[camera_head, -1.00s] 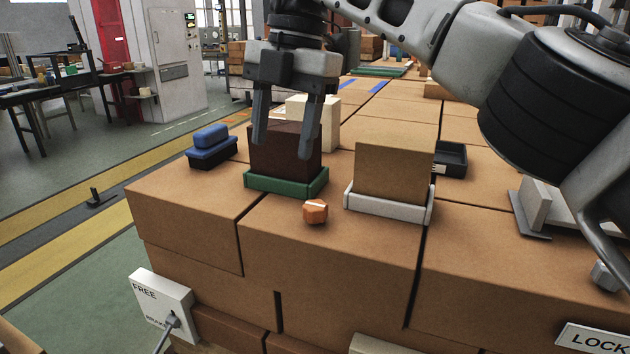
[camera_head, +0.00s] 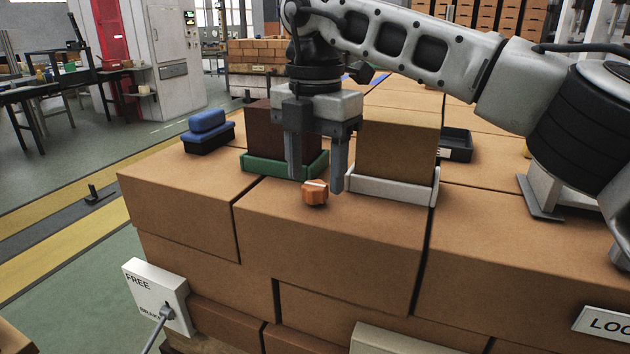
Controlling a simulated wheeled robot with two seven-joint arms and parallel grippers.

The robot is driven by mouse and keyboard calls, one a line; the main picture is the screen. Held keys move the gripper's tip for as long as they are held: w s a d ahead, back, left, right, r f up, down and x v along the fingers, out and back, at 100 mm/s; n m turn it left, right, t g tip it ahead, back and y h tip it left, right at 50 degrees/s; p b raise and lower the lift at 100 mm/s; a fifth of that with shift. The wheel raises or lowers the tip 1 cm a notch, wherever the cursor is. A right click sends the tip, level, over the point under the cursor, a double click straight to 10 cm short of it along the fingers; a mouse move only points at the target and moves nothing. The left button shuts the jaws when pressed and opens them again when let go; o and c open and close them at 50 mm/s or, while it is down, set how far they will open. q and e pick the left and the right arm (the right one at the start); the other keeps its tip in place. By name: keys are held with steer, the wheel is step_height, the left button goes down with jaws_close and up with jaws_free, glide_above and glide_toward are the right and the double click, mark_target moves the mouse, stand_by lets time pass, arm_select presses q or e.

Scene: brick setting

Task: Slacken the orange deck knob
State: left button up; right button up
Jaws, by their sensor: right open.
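The orange deck knob (camera_head: 315,194) is a small faceted knob with a pale stripe on top. It sits near the front edge of the brown block deck (camera_head: 330,230), in front of the green and white trays. My right gripper (camera_head: 316,184) points down just above and behind the knob, with its two fingers open. The fingertips appear to lie on either side of the knob in the picture; whether they are level with it I cannot tell. My left gripper is not in view.
A green tray (camera_head: 262,168) holds a dark brown block (camera_head: 268,125); a white tray (camera_head: 393,187) holds a tan block (camera_head: 395,147). Both stand close to my gripper. A blue object (camera_head: 208,121) sits at the left. A FREE sign box (camera_head: 155,295) hangs on the front left.

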steer(key=shift+f, duration=0.9)
steer(key=shift+c, duration=0.3)
steer(key=c, duration=0.9)
